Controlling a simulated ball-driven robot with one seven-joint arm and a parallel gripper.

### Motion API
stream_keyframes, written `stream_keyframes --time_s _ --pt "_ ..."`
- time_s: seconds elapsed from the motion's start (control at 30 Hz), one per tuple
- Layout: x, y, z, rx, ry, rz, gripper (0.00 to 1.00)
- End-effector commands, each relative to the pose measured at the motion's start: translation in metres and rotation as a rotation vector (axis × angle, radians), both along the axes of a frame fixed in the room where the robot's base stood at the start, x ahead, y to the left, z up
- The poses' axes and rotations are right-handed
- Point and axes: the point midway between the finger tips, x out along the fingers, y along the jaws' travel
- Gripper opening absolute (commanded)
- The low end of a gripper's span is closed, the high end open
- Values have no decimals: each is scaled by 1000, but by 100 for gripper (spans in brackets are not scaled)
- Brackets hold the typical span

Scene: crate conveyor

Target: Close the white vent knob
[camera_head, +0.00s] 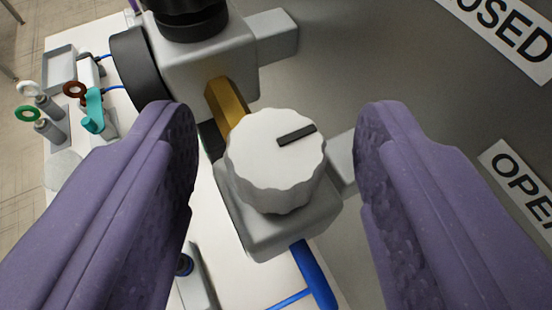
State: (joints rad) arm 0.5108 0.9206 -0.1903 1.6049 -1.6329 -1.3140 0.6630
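The white vent knob (272,168) is round with a scalloped edge and sits on a grey valve block (285,232). A dark marker line on its face points toward the upper right. My gripper (275,140) has two purple fingers, spread wide. One finger is left of the knob and the other right of it, with a gap on each side, so it appears open and empty. How near the fingertips are to the knob in depth is hard to tell.
A brass fitting (225,102) joins the block to a larger grey valve body (212,62) with black knobs. A blue tube (314,275) leaves below. Partly cut-off signs reading "OSED" (510,32) and "OPE" (520,184) are on the grey panel. Small tools stand at left.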

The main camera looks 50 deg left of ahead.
Motion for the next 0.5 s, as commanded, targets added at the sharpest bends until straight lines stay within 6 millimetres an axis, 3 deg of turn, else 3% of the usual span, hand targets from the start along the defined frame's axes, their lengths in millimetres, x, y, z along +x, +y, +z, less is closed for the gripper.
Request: stream_keyframes --time_s 0.3,0.5 --pt "-1 -2 2 0 -1 -1 57" --pt "-20 -23 13 -1 -1 -4 57"
